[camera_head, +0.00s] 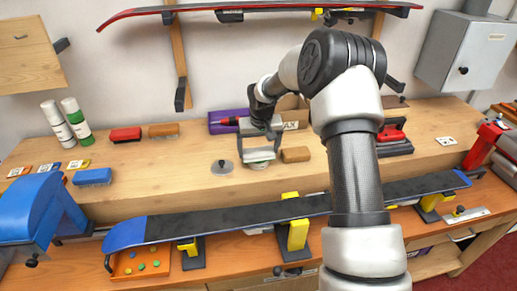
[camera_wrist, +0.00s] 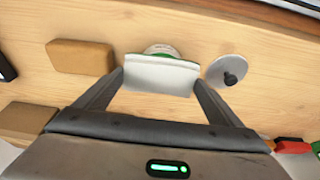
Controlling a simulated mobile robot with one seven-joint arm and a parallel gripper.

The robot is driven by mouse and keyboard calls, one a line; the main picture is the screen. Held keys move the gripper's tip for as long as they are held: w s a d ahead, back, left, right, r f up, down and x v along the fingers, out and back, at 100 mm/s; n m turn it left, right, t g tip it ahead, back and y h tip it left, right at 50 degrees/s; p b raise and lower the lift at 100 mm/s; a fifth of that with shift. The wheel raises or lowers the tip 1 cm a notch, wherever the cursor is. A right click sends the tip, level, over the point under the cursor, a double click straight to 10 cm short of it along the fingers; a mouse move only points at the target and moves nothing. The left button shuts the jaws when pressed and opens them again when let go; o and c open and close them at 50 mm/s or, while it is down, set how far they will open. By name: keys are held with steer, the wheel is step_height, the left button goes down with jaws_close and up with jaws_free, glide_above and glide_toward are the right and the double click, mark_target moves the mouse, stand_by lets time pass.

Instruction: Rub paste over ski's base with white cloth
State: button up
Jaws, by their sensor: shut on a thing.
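My gripper (camera_head: 259,146) is over the back shelf of the bench, shut on a white cloth (camera_head: 258,154). In the wrist view the cloth (camera_wrist: 161,75) spans between the two fingertips (camera_wrist: 160,82). A round white tin with a green band (camera_wrist: 160,50) is right beside the cloth and partly hidden by it; I cannot tell whether they touch. A round grey lid with a black knob (camera_wrist: 227,72) lies to the right; it also shows in the head view (camera_head: 222,167). The dark ski (camera_head: 240,219) with blue ends lies across supports at the front, apart from my gripper.
Yellow-topped supports (camera_head: 298,232) hold the ski. A tan block (camera_head: 295,154) sits right of the tin. Brushes (camera_head: 125,134), spray cans (camera_head: 76,122) and a blue vise (camera_head: 40,210) stand left. Another ski (camera_head: 270,7) hangs on the wall. My arm hides part of the bench.

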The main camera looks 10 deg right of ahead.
mark_target(259, 152)
steer(key=shift+r+p, duration=1.8)
steer(key=shift+r, duration=1.7)
steer(key=s, duration=0.7)
steer(key=s+f, duration=0.1)
steer(key=s, duration=1.4)
steer(key=shift+s+f, duration=0.15)
steer(key=shift+f, duration=0.05)
